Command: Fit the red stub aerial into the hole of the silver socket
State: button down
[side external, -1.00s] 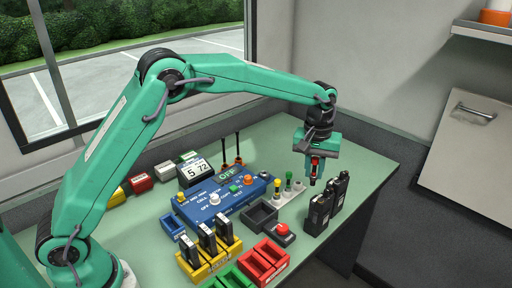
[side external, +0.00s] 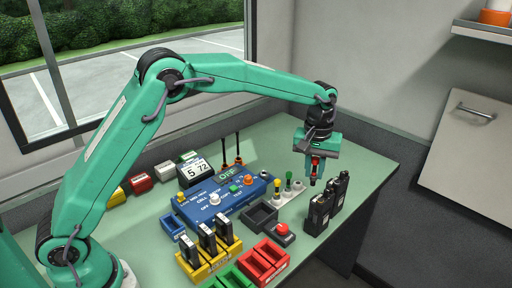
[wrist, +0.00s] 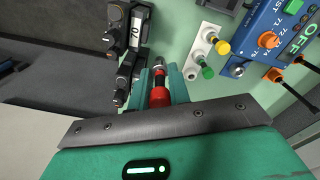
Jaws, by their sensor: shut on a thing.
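My gripper (side external: 316,170) is shut on the red stub aerial (side external: 315,165) and holds it above the bench, over its right part. In the wrist view the aerial (wrist: 159,94) lies between the fingers, its silver tip pointing away from the palm. In the side view it hangs roughly upright. The silver socket (wrist: 237,70) is a round fitting at the corner of the blue console; in the side view the socket (side external: 264,174) is left of my gripper. The aerial and socket are clearly apart.
A white rack (side external: 290,198) with yellow and green stubs stands between the gripper and the blue console (side external: 222,197). Black radios (side external: 320,212) stand close below and right of the gripper. A dark open tray (side external: 262,217) and a red button box (side external: 282,235) sit in front.

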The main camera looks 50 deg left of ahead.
jog(key=shift+r, duration=0.6)
jog(key=r, duration=0.2)
jog(key=a+r, duration=0.1)
jog(key=r, duration=0.1)
jog(key=shift+w, duration=0.15)
jog(key=w+a+n, duration=0.2)
jog(key=a+n, duration=0.4)
jog(key=a, duration=1.3)
send_over(264, 176)
jog(key=w+a, duration=0.1)
notch_tip(264, 176, down, 8)
jog(key=shift+f, duration=0.65)
jog(key=shift+f, duration=0.1)
jog(key=shift+f, duration=2.05)
jog(key=shift+f, duration=1.05)
